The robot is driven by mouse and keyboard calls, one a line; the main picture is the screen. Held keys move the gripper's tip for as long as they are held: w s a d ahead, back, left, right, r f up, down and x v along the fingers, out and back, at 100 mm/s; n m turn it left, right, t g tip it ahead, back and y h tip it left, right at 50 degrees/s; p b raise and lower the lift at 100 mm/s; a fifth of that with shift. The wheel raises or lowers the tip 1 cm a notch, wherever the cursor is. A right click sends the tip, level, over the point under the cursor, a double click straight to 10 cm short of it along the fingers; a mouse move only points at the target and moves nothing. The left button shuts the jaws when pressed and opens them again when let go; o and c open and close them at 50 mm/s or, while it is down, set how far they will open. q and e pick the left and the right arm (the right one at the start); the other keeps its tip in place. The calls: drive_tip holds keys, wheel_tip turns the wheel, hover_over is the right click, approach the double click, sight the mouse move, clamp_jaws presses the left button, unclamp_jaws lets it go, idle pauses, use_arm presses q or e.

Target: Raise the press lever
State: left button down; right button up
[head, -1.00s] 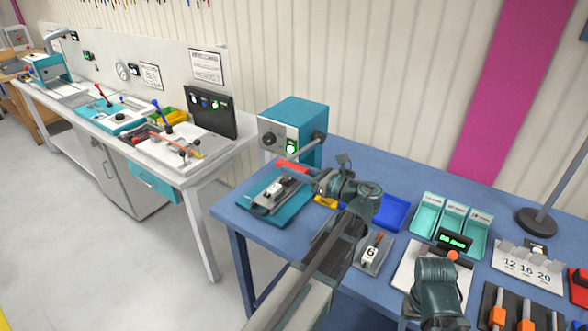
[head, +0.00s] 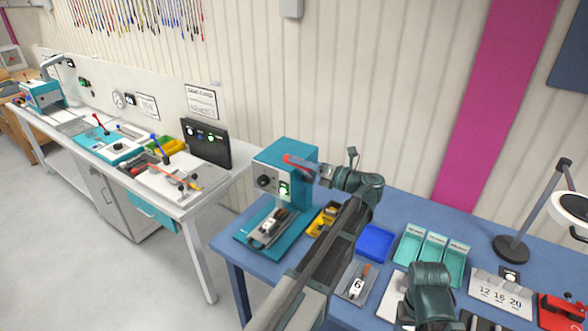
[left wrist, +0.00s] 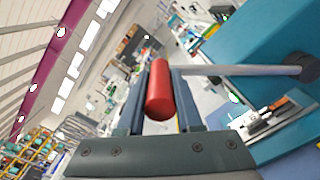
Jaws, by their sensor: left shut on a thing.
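The teal press (head: 270,158) stands at the left end of the blue table. Its lever has a red handle (head: 297,163), now level with the upper part of the press body. My left gripper (head: 318,171) is shut on this handle. In the left wrist view the red handle (left wrist: 160,95) lies between the two fingers, and a grey lever rod (left wrist: 240,70) runs from it to a dark pivot (left wrist: 301,67) on the press. In the head view my gripper and arm hide most of the rod. My right gripper does not show.
A clamp fixture (head: 268,228) sits on the press base. Teal bins (head: 430,250) stand further right. A white bench (head: 190,205) is at the left.

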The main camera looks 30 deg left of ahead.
use_arm(q)
drive_tip(key=shift+w+d+r+p, duration=0.1)
drive_tip(key=shift+w+r+p, duration=0.5)
drive_tip(key=shift+w, duration=0.4)
drive_tip(key=shift+w+d+r+p, duration=0.1)
drive_tip(key=shift+w+r+p, duration=0.3)
drive_tip(key=shift+w+r, duration=0.5)
drive_tip(key=shift+f, duration=0.1)
drive_tip(key=c, duration=0.6)
unclamp_jaws()
drive_tip(key=shift+w, duration=0.15)
drive_tip(key=d, duration=0.4)
drive_tip(key=s+d, duration=0.1)
drive_tip(key=d, duration=0.8)
drive_tip(key=shift+s+d, duration=0.15)
drive_tip(key=shift+d, duration=0.2)
drive_tip(key=shift+f, duration=0.1)
